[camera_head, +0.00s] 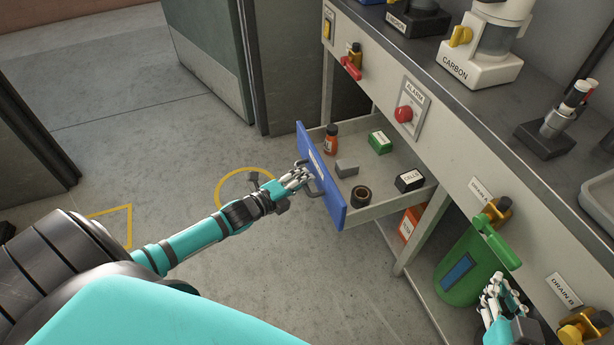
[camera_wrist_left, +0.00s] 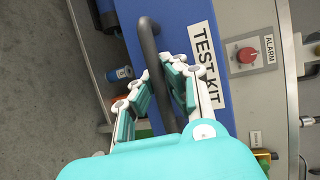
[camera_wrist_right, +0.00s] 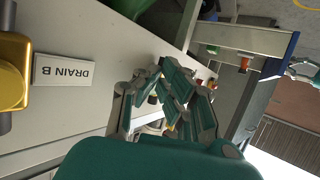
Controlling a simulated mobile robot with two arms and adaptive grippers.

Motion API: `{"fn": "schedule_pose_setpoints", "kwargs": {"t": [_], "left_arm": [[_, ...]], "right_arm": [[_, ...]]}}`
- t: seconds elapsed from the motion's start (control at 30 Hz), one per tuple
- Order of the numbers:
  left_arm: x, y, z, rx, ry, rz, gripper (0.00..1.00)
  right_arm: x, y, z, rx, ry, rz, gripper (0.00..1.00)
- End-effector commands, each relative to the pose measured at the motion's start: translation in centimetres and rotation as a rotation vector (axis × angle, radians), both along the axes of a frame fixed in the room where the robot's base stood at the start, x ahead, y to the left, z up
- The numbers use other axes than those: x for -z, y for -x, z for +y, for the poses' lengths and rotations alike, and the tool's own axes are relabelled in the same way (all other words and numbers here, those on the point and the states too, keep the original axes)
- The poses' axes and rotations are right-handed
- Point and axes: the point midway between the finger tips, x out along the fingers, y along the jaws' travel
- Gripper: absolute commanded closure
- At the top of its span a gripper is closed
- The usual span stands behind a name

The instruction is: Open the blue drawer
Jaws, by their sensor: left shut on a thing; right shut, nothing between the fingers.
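The blue drawer (camera_head: 322,178) is pulled out from the bench, and its inside shows. Its blue front bears a TEST KIT label (camera_wrist_left: 204,63) and a dark bar handle (camera_wrist_left: 149,45). My left gripper (camera_head: 300,178) is at the handle; in the left wrist view (camera_wrist_left: 158,85) its fingers are shut around the bar. In the drawer lie an orange bottle (camera_head: 331,138), a green box (camera_head: 380,142), a grey block (camera_head: 347,168), a dark tape roll (camera_head: 361,195) and a CELLS box (camera_head: 410,181). My right gripper (camera_head: 494,290) is shut and empty near the bench front by DRAIN B.
A red alarm button (camera_head: 403,114) sits on the bench's front panel.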

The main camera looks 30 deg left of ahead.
Motion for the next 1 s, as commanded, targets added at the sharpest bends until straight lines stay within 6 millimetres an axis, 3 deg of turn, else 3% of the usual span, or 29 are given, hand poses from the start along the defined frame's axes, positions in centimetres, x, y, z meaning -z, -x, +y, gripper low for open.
{"fn": "schedule_pose_setpoints", "kwargs": {"t": [0.27,0.3,0.4,0.7,0.87,1.0], "left_arm": [[0.3,0.1,0.1,-0.003,0.002,0.007,1.00],[0.3,0.1,0.1,-0.003,0.002,0.007,0.90],[0.2,0.1,0.0,-0.002,0.001,0.006,0.77],[0.1,0.2,0.0,0.000,0.000,0.002,0.77],[-0.2,1.8,0.4,0.001,0.000,0.003,0.77],[-0.6,4.6,1.1,0.000,0.001,0.005,0.77]], "right_arm": [[0.0,0.0,0.0,0.000,0.000,0.000,1.00],[0.0,0.0,0.0,0.000,0.000,0.000,1.00],[0.0,0.0,0.0,0.000,0.000,0.000,1.00],[-0.1,0.0,0.0,0.000,-0.001,-0.003,1.00],[-0.1,0.0,0.0,0.000,0.000,-0.002,1.00],[0.0,0.0,0.0,0.000,0.000,-0.002,1.00]]}}
